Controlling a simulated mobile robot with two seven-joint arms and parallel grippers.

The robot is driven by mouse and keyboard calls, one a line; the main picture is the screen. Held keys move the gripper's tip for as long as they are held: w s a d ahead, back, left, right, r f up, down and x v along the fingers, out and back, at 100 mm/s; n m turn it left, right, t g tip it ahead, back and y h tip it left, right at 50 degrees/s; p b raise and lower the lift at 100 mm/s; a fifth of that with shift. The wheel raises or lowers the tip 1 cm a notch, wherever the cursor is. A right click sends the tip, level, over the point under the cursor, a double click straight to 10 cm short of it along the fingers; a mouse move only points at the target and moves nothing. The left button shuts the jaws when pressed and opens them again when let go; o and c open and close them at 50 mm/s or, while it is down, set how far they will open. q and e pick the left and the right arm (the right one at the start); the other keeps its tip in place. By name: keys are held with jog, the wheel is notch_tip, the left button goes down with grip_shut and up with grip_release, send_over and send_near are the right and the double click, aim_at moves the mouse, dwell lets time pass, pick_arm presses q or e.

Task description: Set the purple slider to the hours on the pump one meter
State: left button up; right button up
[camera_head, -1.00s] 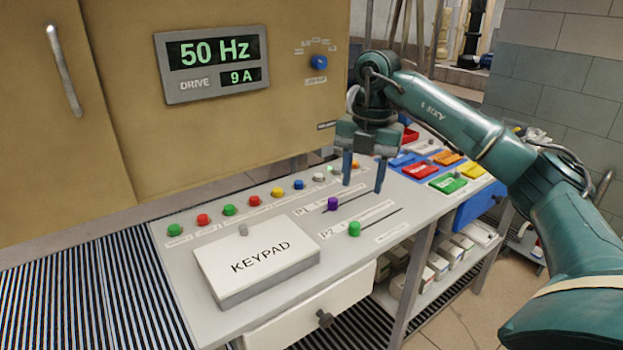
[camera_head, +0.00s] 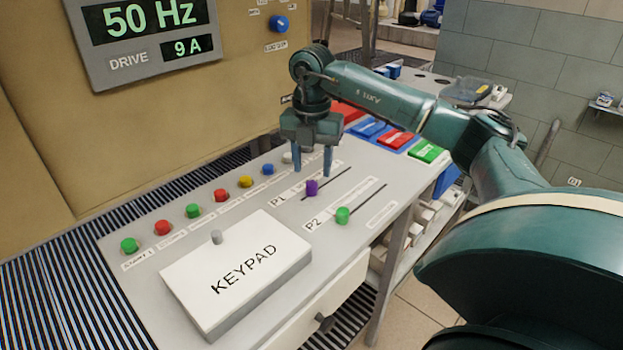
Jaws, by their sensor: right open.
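The purple slider (camera_head: 311,188) is a small knob on the P1 track, near the track's lower-left end, on the grey control desk (camera_head: 255,200). My right gripper (camera_head: 312,168) points down just above and behind the purple slider. Its two fingers are apart with nothing seen between them; I cannot tell whether a fingertip touches the knob. No meter labelled pump one or hours shows; the visible drive display (camera_head: 150,35) reads 50 Hz and 9 A. My left gripper is not in view.
A green slider (camera_head: 342,215) sits on the P2 track, close in front. A keypad box (camera_head: 235,272) stands at front left. A row of coloured buttons (camera_head: 192,211) runs along the back. Coloured blocks (camera_head: 396,138) lie beyond the desk's right side.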

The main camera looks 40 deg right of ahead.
aim_at(312, 183)
jog(key=shift+f, duration=2.15)
jog(key=shift+c, duration=0.3)
grip_shut()
